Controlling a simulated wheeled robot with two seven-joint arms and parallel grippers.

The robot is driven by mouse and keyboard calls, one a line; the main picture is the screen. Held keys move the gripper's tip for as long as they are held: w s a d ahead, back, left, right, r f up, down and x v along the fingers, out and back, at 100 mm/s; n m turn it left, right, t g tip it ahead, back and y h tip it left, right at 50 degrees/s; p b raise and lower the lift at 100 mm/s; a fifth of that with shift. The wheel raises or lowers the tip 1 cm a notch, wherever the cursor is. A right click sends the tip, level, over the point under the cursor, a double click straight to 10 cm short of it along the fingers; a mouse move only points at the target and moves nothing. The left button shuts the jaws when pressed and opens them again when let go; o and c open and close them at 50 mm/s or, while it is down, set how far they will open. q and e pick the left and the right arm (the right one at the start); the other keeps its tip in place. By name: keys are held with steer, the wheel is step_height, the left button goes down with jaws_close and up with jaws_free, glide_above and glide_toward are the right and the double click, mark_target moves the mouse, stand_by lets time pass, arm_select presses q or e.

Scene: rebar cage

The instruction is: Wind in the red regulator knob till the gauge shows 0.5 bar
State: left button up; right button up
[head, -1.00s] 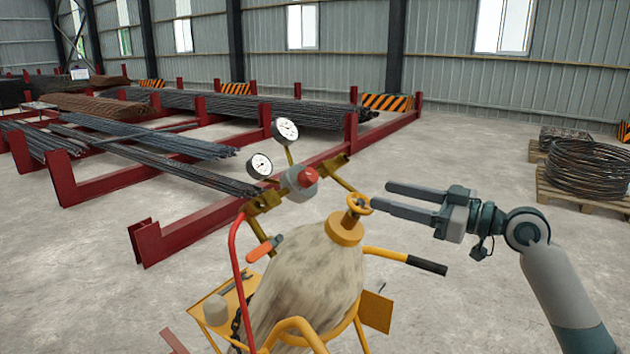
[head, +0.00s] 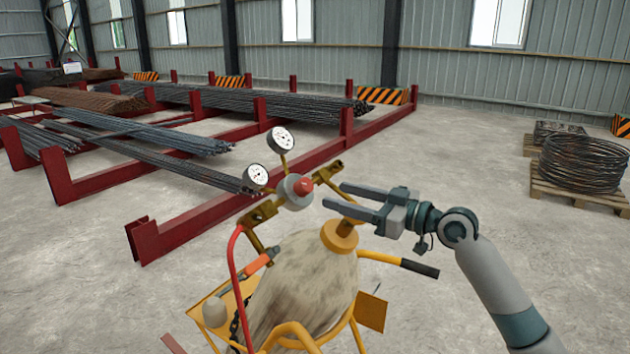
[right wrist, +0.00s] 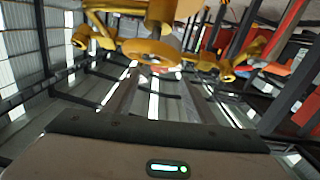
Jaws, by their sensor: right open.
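The red regulator knob (head: 303,186) sits on the front of a grey regulator body (head: 291,196) on top of the gas cylinder (head: 305,275). Two white-faced gauges, an upper one (head: 280,140) and a lower one (head: 257,176), stand behind it on brass stems; their needles are too small to read. My right gripper (head: 334,195) is open and empty, its fingertips just right of the knob and apart from it. The right wrist view shows a yellow wheel (right wrist: 148,49) ahead of the fingers. My left gripper is out of view.
The cylinder stands in a yellow cart with a black-gripped handle (head: 419,268). A red hose (head: 234,275) runs down its left side. Red racks (head: 190,229) with rebar lie behind. Wire coils (head: 583,163) sit on a pallet at right.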

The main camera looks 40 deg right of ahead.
mark_target(310, 188)
steer(key=p+x, duration=0.3)
steer(key=x, duration=0.3)
steer(key=shift+w+a+r, duration=0.1)
steer(key=shift+w+r, duration=0.05)
steer(key=shift+w, duration=0.15)
steer(key=shift+w+a, duration=0.25)
steer(key=shift+w, duration=0.3)
steer(key=shift+f, duration=0.2)
steer(key=c, duration=1)
steer(key=shift+f+b, duration=0.1)
steer(key=shift+b, duration=0.35)
steer(key=shift+c, duration=0.2)
steer(key=o, duration=1)
steer(key=shift+o, duration=0.2)
steer(key=shift+s, duration=0.1)
